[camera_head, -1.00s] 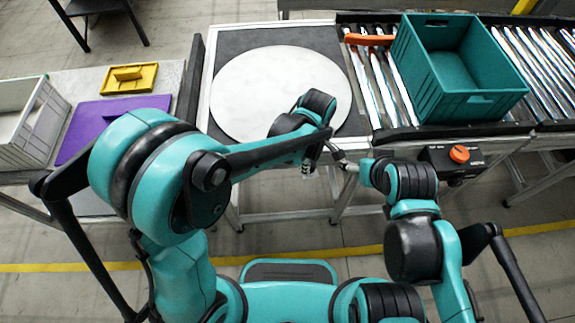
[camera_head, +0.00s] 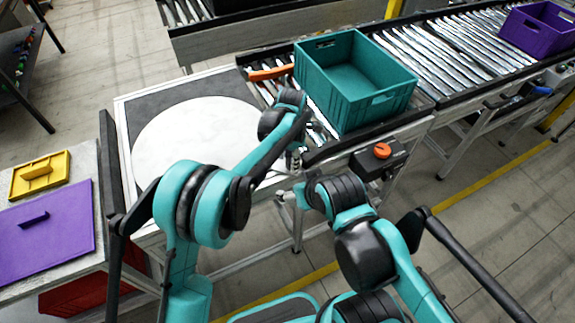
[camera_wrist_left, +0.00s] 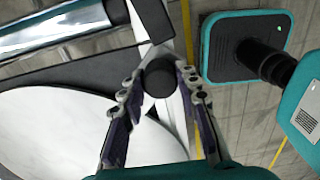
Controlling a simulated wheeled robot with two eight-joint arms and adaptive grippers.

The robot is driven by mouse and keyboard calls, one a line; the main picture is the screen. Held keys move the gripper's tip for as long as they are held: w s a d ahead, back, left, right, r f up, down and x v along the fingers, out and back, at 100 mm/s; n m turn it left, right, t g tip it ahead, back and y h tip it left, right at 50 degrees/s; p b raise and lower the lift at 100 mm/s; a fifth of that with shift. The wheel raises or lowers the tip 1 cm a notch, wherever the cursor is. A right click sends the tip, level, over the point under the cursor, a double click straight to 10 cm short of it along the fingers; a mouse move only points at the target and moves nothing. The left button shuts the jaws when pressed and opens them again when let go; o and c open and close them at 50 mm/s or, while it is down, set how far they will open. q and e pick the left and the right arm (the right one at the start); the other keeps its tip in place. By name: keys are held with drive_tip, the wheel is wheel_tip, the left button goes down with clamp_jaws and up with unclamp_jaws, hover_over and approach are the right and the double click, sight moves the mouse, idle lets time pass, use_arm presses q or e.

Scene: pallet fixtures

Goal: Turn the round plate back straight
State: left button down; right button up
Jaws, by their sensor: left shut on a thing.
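The round plate (camera_head: 195,135) is a large pale disc lying flat on a dark-topped table at the left of the head view. Its near right edge is partly hidden by my left arm. It also shows at the left in the left wrist view (camera_wrist_left: 60,130). My left gripper (camera_head: 294,160) is at the table's near right corner, beside the plate. In the left wrist view its fingers (camera_wrist_left: 162,76) are shut on a black round knob (camera_wrist_left: 160,80). My right gripper (camera_head: 292,196) is low near the same corner, mostly hidden; its fingers are too small to judge.
A teal crate (camera_head: 356,85) stands on the roller conveyor (camera_head: 430,48) right of the plate, near an orange bar (camera_head: 270,73). A control box with an orange button (camera_head: 382,151) is on the conveyor's near side.

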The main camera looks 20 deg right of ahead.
use_arm(q)
drive_tip(key=shift+w+d, duration=0.15)
drive_tip(key=shift+w, duration=0.1)
drive_tip(key=c, duration=1.1)
unclamp_jaws()
drive_tip(key=shift+w+d, duration=0.1)
drive_tip(key=shift+r, duration=0.1)
wheel_tip(320, 180, up, 12)
